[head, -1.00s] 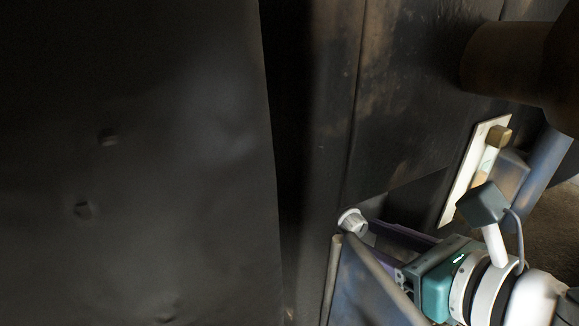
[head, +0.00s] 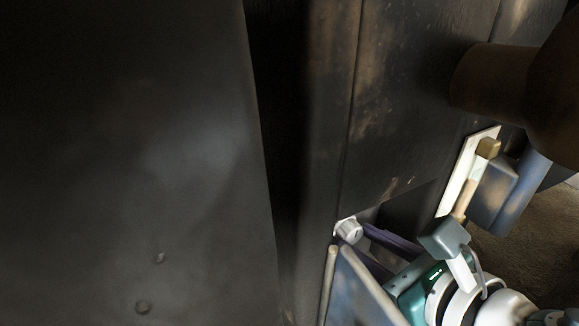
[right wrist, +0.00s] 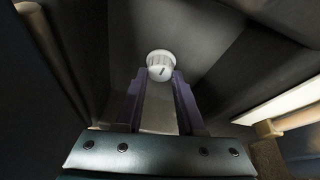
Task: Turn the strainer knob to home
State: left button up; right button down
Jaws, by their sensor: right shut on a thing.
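The strainer knob (head: 349,230) is a small pale ribbed knob on the dark engine wall, low and right of centre in the head view. It also shows in the right wrist view as a white knob (right wrist: 160,66) with a dark mark on its face, slanted slightly from upright. My right gripper (right wrist: 161,77) has its two purple fingers reaching to the knob, one tip on each side, and is shut on it. In the head view the right gripper (head: 367,238) comes in from the lower right. My left gripper is in neither view.
A pale plate (head: 467,174) with a tan block (head: 488,148) stands right of the knob. A thick brown pipe (head: 492,78) juts out above it. A blue-grey panel edge (head: 357,288) lies just below the knob, close to my gripper.

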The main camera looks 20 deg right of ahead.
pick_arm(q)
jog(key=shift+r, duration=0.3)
pick_arm(e)
jog(key=shift+n, duration=0.3)
